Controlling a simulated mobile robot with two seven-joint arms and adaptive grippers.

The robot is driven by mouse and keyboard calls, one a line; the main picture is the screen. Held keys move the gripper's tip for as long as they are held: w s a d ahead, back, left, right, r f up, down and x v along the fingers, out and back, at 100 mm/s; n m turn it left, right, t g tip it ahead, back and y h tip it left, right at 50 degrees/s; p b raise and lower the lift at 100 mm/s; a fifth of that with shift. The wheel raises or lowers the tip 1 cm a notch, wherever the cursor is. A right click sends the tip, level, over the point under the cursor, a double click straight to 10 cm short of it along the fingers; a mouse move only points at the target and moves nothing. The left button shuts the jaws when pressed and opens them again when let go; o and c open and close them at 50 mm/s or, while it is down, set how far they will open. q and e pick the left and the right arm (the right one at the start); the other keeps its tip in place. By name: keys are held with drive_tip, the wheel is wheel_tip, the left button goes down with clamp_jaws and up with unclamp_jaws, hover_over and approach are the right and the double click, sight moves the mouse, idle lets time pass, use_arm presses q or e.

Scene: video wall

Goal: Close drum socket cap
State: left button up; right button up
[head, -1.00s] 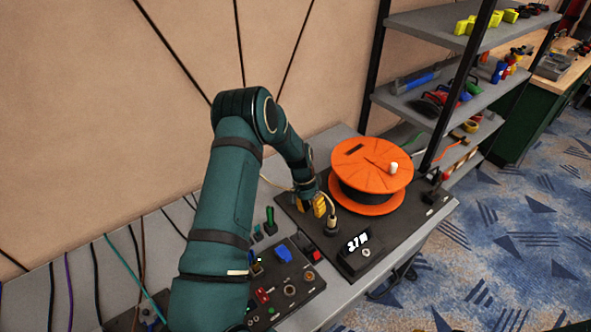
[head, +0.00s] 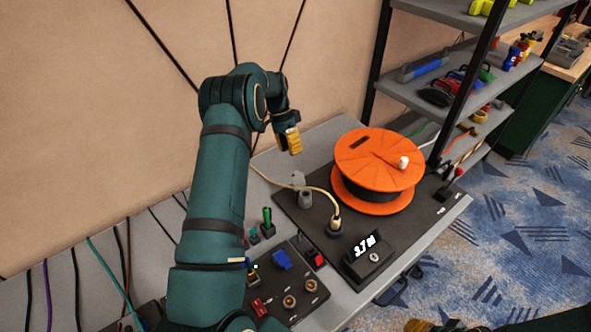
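The orange cable drum (head: 378,160) lies on a black board (head: 292,213) at the right end of the grey table. In front of it, a plug (head: 335,227) on a pale cable stands upright in a dark round socket. A small grey upright fitting (head: 304,197) stands to its left, with a grey flap-like piece (head: 298,179) at its top; this may be the socket cap, but I cannot tell for sure. My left gripper (head: 293,141), with yellow fingers, hangs above and behind that fitting, apart from it. No object shows in it. Its finger gap is unclear.
A black box with a white display (head: 364,243) sits at the board's front. A control panel (head: 286,290) with switches is to the left. Shelves (head: 440,92) stand behind the drum at right. Yellowish parts (head: 416,325) at the bottom edge may be my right gripper.

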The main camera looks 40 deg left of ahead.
sight(296, 178)
use_arm(q)
drive_tip(key=x, duration=0.8)
clamp_jaws()
